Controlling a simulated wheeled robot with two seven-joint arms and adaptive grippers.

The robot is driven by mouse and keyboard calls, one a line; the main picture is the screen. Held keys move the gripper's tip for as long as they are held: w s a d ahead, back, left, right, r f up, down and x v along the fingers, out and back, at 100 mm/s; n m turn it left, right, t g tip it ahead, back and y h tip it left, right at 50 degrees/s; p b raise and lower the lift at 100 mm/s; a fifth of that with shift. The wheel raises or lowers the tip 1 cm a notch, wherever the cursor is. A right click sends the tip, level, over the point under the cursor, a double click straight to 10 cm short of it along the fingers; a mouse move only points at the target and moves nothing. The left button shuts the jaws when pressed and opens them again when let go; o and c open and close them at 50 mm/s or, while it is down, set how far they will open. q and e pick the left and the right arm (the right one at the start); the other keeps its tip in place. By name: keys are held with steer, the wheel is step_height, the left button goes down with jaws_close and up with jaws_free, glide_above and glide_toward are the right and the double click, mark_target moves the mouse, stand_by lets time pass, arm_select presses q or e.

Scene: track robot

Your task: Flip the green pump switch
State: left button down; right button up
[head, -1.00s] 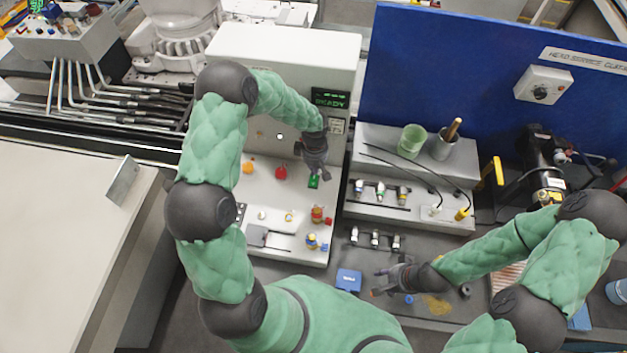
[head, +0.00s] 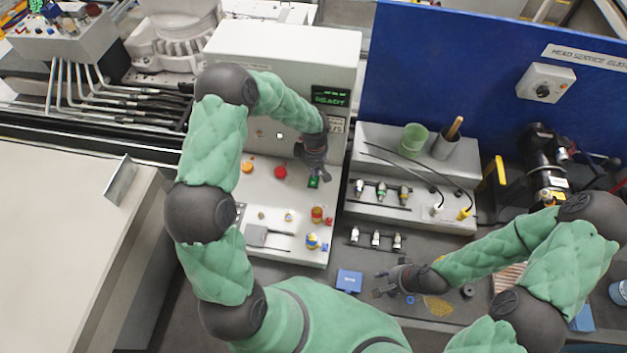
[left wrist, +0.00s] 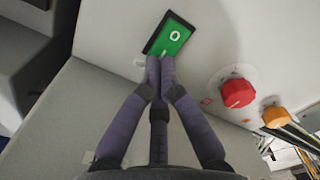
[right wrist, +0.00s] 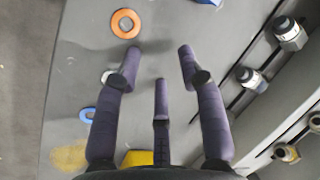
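The green pump switch (head: 314,182) is a small green rocker with a white circle mark in a dark frame on the white panel. In the left wrist view the green switch (left wrist: 170,38) lies just beyond the fingertips. My left gripper (head: 320,174) is over the switch, its fingers brought together at its near edge (left wrist: 160,62); whether they touch it I cannot tell. They hold nothing. My right gripper (head: 380,284) is over the grey bench, its fingers spread and empty in the right wrist view (right wrist: 158,70).
A red knob (head: 280,172) and an orange knob (head: 247,167) are left of the switch. A display (head: 331,97) reads READY. A grey connector block (head: 420,170) stands to the right. A blue box (head: 349,281) lies near my right gripper.

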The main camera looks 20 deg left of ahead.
arm_select(q)
steer(key=shift+f+b, duration=0.65)
steer(key=shift+b, duration=0.05)
arm_select(e)
steer(key=shift+s+f, duration=0.15)
steer(key=shift+f, duration=0.65)
arm_select(q)
steer(key=shift+r+p, duration=1.35)
steer(key=shift+r, duration=2.2)
arm_select(e)
steer(key=shift+r, duration=1.4)
arm_select(q)
steer(key=shift+f, duration=0.1)
